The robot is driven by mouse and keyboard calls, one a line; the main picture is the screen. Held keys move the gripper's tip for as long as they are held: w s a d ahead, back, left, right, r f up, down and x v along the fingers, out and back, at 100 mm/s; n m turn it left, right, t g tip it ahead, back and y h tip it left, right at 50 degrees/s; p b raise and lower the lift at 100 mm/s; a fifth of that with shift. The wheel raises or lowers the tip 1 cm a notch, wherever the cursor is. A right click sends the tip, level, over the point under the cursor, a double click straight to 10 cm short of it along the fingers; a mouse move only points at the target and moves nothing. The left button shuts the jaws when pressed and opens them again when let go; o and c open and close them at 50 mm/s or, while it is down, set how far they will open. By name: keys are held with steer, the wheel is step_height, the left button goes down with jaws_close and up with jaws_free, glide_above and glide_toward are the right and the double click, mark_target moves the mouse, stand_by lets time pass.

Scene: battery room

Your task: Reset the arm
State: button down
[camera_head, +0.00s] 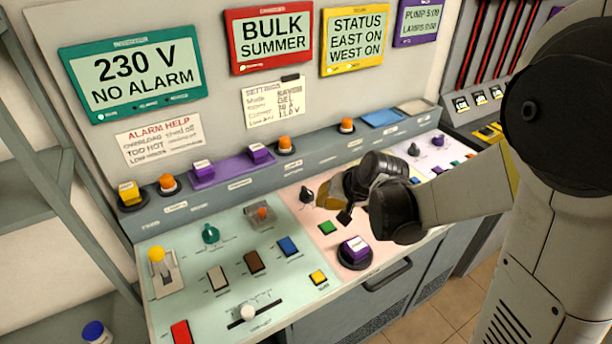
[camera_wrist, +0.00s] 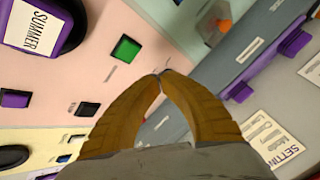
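My gripper (camera_head: 345,214) is over the pink section of the control panel (camera_head: 325,270) in the head view, above and behind a round purple button (camera_head: 355,249). In the wrist view its two brown fingers (camera_wrist: 160,75) meet at the tips, with nothing seen between them. A green square button (camera_wrist: 125,48) lies beyond the fingertips; it also shows in the head view (camera_head: 327,227). The purple button marked SUMMER (camera_wrist: 45,25) is at the upper left of the wrist view. My arm reaches in from the right. Whether the fingertips touch the panel cannot be told.
A raised grey ledge (camera_head: 230,190) with orange knobs (camera_head: 285,144) runs behind the panel. On the light green section stand a yellow-tipped lever (camera_head: 157,255), a green knob (camera_head: 210,234) and a white slider knob (camera_head: 248,312). A dark handle (camera_head: 387,275) juts from the cabinet front.

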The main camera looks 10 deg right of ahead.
steer(key=s+r+n+h, duration=0.1)
steer(key=s+r, duration=0.4)
steer(key=s, duration=0.5)
steer(key=s+r+n+h, duration=0.2)
steer(key=s+r, duration=0.3)
steer(key=s, duration=0.6)
steer(key=shift+d+r+n, duration=0.35)
steer(key=shift+n, duration=0.25)
